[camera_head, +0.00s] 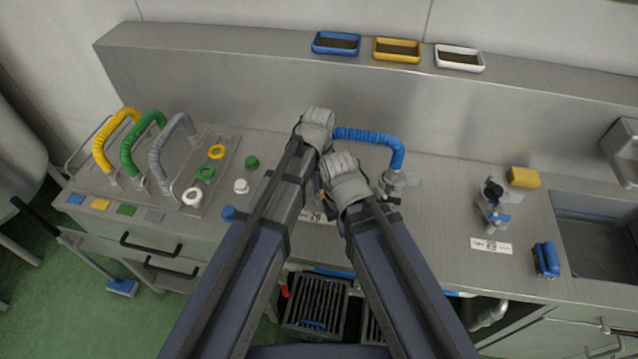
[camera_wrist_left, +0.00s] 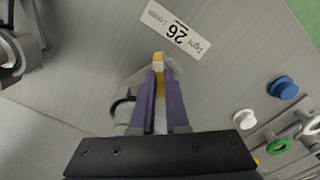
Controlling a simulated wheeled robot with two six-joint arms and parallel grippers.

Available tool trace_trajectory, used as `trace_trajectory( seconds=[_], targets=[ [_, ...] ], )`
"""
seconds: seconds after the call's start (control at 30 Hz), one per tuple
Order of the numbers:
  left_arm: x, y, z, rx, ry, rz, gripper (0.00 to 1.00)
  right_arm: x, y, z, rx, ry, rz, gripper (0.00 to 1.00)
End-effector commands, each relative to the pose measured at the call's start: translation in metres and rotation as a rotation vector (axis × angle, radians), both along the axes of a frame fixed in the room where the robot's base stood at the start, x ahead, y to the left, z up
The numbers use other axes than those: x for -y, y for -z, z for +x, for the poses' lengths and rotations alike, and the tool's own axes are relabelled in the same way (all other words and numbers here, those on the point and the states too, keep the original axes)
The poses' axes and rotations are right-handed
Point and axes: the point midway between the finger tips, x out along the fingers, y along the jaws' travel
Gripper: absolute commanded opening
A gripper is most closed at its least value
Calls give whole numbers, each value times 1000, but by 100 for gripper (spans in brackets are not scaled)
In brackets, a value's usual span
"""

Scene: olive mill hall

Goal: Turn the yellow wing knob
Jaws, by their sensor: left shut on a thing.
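The yellow wing knob (camera_wrist_left: 160,95) stands between the two purple fingers of my left gripper (camera_wrist_left: 160,72) in the left wrist view. The fingers are shut on its wing, with a pale tip showing at the end. In the head view my left gripper (camera_head: 318,187) is a small purple patch between the two arms, by the label, and the knob is hidden there. My right wrist (camera_head: 346,180) is close beside the left one; its fingers are hidden, so their state cannot be told.
A label reading 26 (camera_wrist_left: 176,27) lies on the bench close to the knob. A blue hose (camera_head: 375,137) curves down right of my wrists. White (camera_head: 241,186), green (camera_head: 252,162) and blue (camera_head: 228,213) knobs stand to the left. Another valve (camera_head: 492,205) is farther right, with bare bench between.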

Motion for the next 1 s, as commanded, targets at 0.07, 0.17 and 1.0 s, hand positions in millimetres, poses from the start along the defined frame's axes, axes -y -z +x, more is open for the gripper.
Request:
trace_trajectory(
  seconds=[0.07, 0.17, 1.0],
  targets=[
    [0, 0, 0, 0, -73, 0, 0, 0, 0, 0, 0, 0, 0, 0],
    [0, 0, 0, 0, -168, 0, 0, 0, 0, 0, 0, 0, 0, 0],
    [0, 0, 0, 0, -827, 0, 0, 0, 0, 0, 0, 0, 0, 0]
  ],
)
